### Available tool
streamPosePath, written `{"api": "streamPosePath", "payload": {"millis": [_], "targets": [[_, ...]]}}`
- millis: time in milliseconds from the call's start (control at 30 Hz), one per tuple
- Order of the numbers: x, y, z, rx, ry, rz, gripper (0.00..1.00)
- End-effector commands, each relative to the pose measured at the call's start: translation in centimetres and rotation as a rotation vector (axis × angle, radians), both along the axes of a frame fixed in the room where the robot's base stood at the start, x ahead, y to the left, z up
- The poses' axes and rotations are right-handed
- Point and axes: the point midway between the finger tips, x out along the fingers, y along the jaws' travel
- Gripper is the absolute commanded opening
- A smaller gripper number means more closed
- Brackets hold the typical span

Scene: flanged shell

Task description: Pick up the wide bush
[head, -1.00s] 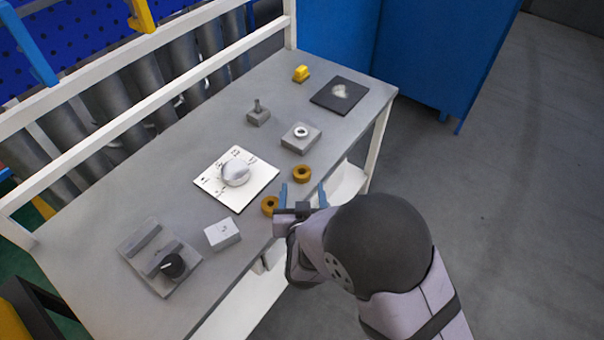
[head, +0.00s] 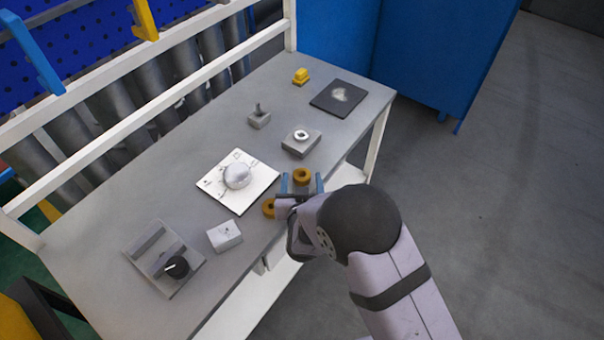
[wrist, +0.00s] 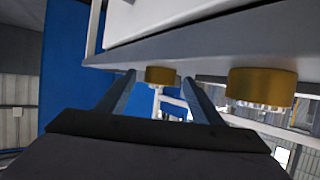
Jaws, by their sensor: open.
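Two brass-coloured ring bushes sit near the front edge of the grey table. The far bush (head: 302,176) lies ahead of my gripper (head: 302,182), between the lines of its two blue fingers. The near bush (head: 268,208) is left of the gripper and partly hidden by it. I cannot tell for sure which is the wide one. In the wrist view, turned over, the far bush (wrist: 160,75) shows between the fingertips (wrist: 160,80), and the near bush (wrist: 262,87) shows larger, outside the right finger. My gripper is open and empty.
The grey table (head: 100,250) also holds a white plate with a domed shell (head: 237,175), a block with a ring (head: 301,139), a pale block (head: 224,236), a grey fixture with a black knob (head: 176,267), a peg block (head: 258,117), a dark pad (head: 324,103) and a yellow part (head: 301,76).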

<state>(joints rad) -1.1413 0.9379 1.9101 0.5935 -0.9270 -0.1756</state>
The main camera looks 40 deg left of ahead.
Motion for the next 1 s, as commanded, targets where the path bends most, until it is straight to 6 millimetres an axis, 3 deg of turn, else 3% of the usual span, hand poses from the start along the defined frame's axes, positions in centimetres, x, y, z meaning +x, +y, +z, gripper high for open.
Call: {"api": "streamPosePath", "payload": {"millis": [333, 567, 1000], "targets": [[0.45, 0.27, -0.25, 0.000, 0.000, -0.001, 0.60], [0.43, 0.27, -0.24, 0.000, 0.000, -0.001, 0.08], [0.47, 0.35, 0.34, 0.003, -0.003, 0.000, 0.08]]}}
